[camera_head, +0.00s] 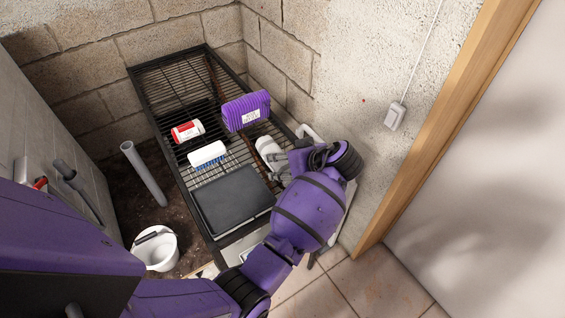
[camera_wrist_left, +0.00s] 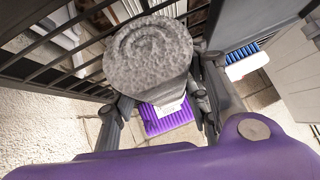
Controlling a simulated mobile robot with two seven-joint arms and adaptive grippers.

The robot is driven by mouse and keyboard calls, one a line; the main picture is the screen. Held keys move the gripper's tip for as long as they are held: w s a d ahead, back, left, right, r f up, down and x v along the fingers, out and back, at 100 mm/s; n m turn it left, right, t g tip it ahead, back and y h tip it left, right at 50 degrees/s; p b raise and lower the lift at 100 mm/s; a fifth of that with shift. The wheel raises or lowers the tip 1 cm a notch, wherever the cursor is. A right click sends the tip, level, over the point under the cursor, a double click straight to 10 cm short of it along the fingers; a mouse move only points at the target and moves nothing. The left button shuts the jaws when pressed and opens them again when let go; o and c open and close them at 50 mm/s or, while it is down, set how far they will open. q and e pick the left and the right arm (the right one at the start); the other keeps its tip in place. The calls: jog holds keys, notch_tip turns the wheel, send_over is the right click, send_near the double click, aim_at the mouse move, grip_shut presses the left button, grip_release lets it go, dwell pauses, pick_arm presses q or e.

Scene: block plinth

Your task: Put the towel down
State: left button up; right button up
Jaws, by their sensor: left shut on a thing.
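The towel is a rolled, light grey, fluffy cylinder (camera_wrist_left: 148,58), seen end-on in the left wrist view with its spiral facing the camera. My left gripper (camera_wrist_left: 162,104) has a finger on each side of it and is shut on it. In the head view, the gripper (camera_head: 277,162) is at the right edge of the black wire rack (camera_head: 168,82), and the pale towel (camera_head: 266,148) shows partly beside it. The gripper and wrist hide part of the towel. I cannot tell whether the towel touches the rack. My right gripper is not in view.
On the rack are a purple ribbed pack (camera_head: 246,110), a red-and-white cylinder (camera_head: 187,131), a white brush with blue bristles (camera_head: 207,154) and a dark grey flat panel (camera_head: 233,201). A white bucket (camera_head: 155,250) stands on the floor at left. A block wall is close at right.

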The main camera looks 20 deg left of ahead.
pick_arm(q)
jog(key=shift+s+f, duration=0.25)
jog(key=shift+f, duration=0.35)
jog(key=o, duration=1)
jog(key=shift+f, duration=0.1)
jog(key=o, duration=0.4)
jog(key=shift+a+f, duration=0.15)
jog(key=shift+f, duration=0.1)
jog(key=shift+s, duration=0.1)
jog(key=shift+r, duration=0.2)
jog(key=v, duration=0.8)
jog(key=w+r+v, duration=0.1)
jog(key=v, duration=0.4)
jog(key=shift+a, duration=0.25)
